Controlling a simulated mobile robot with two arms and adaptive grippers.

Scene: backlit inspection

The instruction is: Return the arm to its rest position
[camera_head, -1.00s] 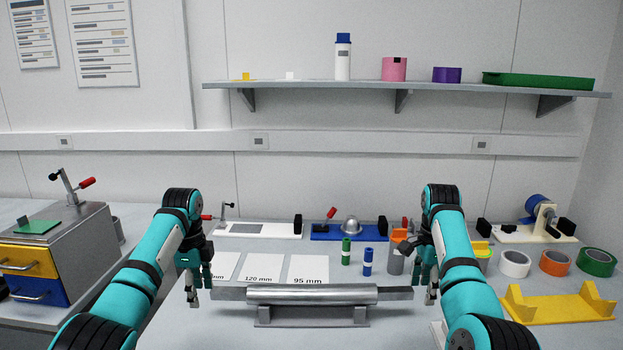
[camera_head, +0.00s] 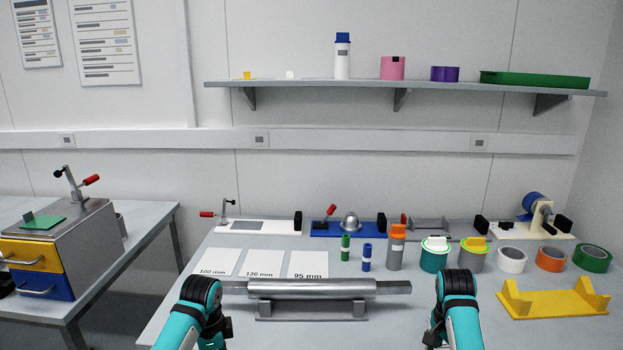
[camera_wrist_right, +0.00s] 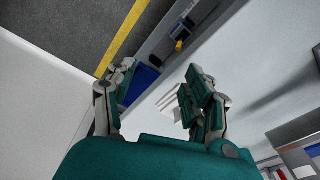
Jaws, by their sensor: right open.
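My left arm (camera_head: 202,292) and right arm (camera_head: 456,287) reach in from the bottom edge of the head view, in front of the bench.
The bench (camera_head: 400,325) carries paper sheets (camera_head: 262,262), a green cylinder (camera_head: 345,247), a blue cylinder (camera_head: 367,257), tape rolls (camera_head: 553,259) and a yellow cradle (camera_head: 553,303). A shelf (camera_head: 300,84) hangs behind. A drawer box (camera_head: 92,238) stands on the left table.

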